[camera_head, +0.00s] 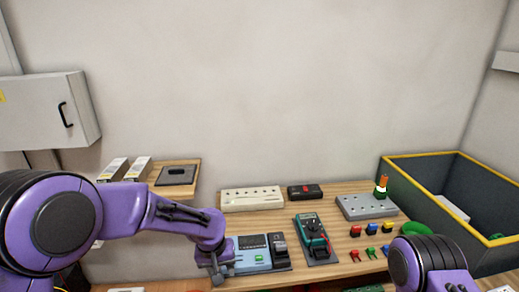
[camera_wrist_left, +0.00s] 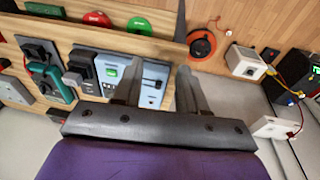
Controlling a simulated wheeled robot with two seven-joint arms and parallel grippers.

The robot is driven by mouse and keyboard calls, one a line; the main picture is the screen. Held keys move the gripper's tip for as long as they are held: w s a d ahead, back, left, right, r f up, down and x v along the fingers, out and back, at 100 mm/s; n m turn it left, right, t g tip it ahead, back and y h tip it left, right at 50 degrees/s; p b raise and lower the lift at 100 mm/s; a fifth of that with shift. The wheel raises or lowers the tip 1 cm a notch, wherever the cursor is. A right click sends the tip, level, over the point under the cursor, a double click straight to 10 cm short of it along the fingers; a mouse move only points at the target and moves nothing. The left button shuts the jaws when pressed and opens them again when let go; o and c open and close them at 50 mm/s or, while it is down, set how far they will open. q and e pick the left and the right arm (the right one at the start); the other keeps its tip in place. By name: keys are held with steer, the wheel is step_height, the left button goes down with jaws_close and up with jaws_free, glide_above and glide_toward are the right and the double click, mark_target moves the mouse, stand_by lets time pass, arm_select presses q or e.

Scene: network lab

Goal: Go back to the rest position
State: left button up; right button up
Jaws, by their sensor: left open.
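My left arm comes in from the left in the head view, bent over the near left part of the bench. My left gripper (camera_head: 218,270) hangs beside the left side of a blue-grey device (camera_head: 255,254). In the left wrist view my left gripper's two fingers (camera_wrist_left: 160,88) are apart with nothing held between them. The blue-grey device (camera_wrist_left: 152,82) lies behind and below the fingers in that view. A purple part of my right arm shows at the lower right of the head view; its gripper is out of sight.
A green multimeter (camera_head: 312,236), a pale holed block (camera_head: 252,199), a grey block (camera_head: 367,207) and several small coloured parts sit on the wooden bench. A yellow-rimmed dark bin (camera_head: 420,188) stands at the right. A grey wall cabinet (camera_head: 45,112) hangs at the left.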

arm_select(q)
steer(key=s+a+f+n+t+y+b, duration=0.1)
steer(key=s+a+f+n+t, duration=0.15)
steer(key=s+a+f, duration=0.4)
steer(key=s+a+f+n+t+b, duration=0.2)
steer(key=s+a+f+t, duration=0.15)
steer(key=f, duration=0.55)
steer(key=s+a+f+g+y+b, duration=0.1)
steer(key=s+a+f, duration=0.3)
steer(key=s, duration=0.7)
steer(key=s+a+f+n+g+y+b, duration=0.1)
steer(key=s+a+f, duration=0.4)
steer(key=s, duration=0.7)
steer(key=shift+a+g+y, duration=0.5)
steer(key=shift+g+y, duration=0.3)
steer(key=shift+g, duration=0.4)
steer(key=shift+s, duration=0.1)
